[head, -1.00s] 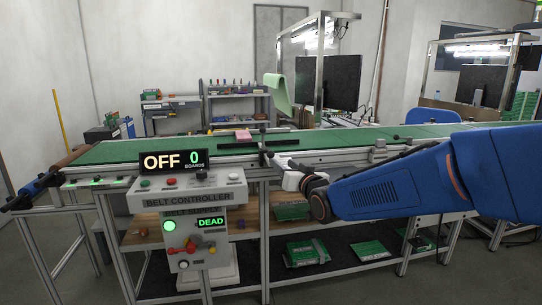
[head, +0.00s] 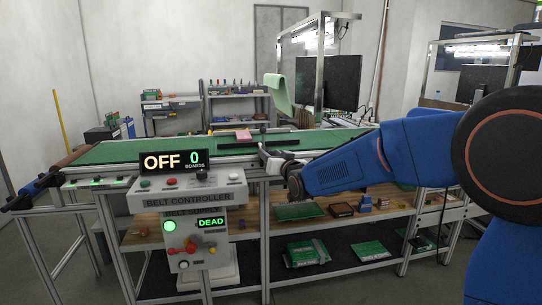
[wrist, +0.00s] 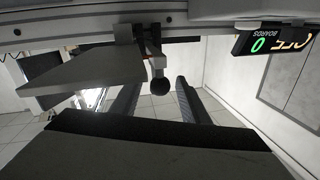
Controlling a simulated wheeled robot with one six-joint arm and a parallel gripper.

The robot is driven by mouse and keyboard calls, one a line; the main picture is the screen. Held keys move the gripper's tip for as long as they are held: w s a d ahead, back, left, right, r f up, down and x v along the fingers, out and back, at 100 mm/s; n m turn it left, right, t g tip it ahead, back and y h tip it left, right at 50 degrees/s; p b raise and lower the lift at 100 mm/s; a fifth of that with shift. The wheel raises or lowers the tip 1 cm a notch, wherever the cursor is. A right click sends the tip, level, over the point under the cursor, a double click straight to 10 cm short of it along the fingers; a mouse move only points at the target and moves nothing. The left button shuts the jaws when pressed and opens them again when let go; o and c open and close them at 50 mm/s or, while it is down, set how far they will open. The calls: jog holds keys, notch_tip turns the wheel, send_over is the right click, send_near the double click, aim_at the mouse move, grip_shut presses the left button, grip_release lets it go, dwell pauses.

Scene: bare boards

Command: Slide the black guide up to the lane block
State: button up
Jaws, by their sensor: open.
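The black guide (head: 286,142) is a long dark bar lying along the green belt. A pink block (head: 243,135), which looks like the lane block, sits on the belt beyond the guide, with a visible gap between them. My gripper (head: 270,156) is at the belt's near edge, by the upright fitting at the guide's middle. In the wrist view, its two dark fingers (wrist: 157,95) are apart. A round black knob (wrist: 160,85) on a short stem shows between the fingertips. Whether the fingers touch it I cannot tell. The pink block is not clear in the wrist view.
The belt controller (head: 190,195) with its OFF sign (head: 175,161) stands in front of the belt, left of my gripper. A shelf (head: 340,225) with boards and small boxes is under the belt. The belt's left stretch (head: 115,152) is clear.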

jog(key=shift+c, duration=0.5)
grip_shut()
jog(key=shift+w+d+x, duration=0.1)
jog(key=shift+d+x, duration=0.1)
jog(key=shift+x, duration=0.85)
jog(key=shift+w+d+x, duration=0.1)
jog(key=shift+d+x, duration=0.1)
jog(key=shift+x, duration=0.85)
jog(key=shift+o, duration=0.5)
grip_release()
jog(key=v, duration=1.7)
jog(key=shift+s, duration=0.2)
